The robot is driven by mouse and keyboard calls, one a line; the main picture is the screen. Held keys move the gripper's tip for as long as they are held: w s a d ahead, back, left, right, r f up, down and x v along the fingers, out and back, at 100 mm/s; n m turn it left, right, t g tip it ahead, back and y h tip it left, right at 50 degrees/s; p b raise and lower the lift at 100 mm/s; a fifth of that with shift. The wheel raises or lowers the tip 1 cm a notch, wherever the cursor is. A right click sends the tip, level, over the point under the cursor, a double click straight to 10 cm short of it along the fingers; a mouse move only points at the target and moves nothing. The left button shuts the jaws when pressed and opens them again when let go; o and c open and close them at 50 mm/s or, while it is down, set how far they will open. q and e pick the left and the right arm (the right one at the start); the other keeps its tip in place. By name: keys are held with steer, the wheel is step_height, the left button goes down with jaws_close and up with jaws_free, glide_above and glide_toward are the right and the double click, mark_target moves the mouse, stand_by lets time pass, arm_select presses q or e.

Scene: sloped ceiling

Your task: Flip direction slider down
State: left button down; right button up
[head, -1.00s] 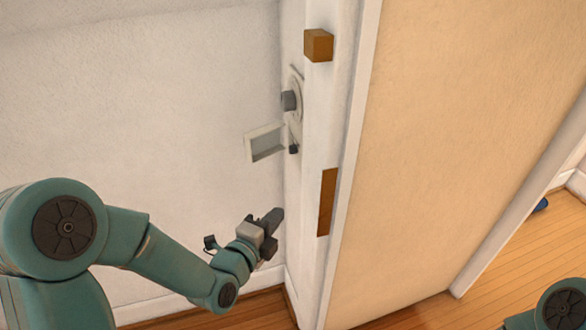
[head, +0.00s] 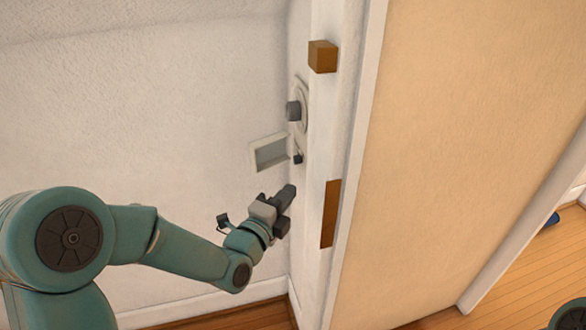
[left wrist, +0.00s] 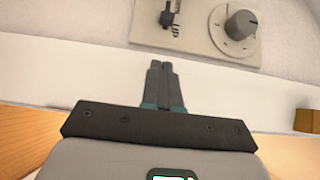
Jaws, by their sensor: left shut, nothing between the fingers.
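The direction slider (head: 298,158) is a small dark knob low on a pale wall plate, below a round grey dial (head: 293,111). In the left wrist view the slider (left wrist: 168,17) shows as a dark lever in a slot at the top, with the dial (left wrist: 241,24) to its right on the plate (left wrist: 200,42). My left gripper (head: 287,194) is shut and empty, below the slider and apart from it in the head view. Its closed fingers (left wrist: 161,72) point toward the plate in the left wrist view. My right gripper is out of view.
A grey framed panel (head: 268,152) is on the wall left of the slider. A brown block (head: 323,56) and a brown strip (head: 330,213) are on the white frame beside a large beige panel (head: 445,150). Wooden floor (head: 540,275) lies at lower right.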

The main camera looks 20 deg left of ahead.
arm_select(q)
steer(key=p, duration=0.1)
glide_toward(300, 162)
steer(key=w+d, duration=0.3)
steer(key=shift+d, duration=0.15)
steer(key=shift+w+a+p, duration=0.4)
steer(key=shift+w+a, duration=0.3)
steer(key=shift+w, duration=0.2)
steer(key=shift+w+a, duration=0.35)
steer(key=shift+w, duration=0.05)
steer(key=shift+f, duration=0.1)
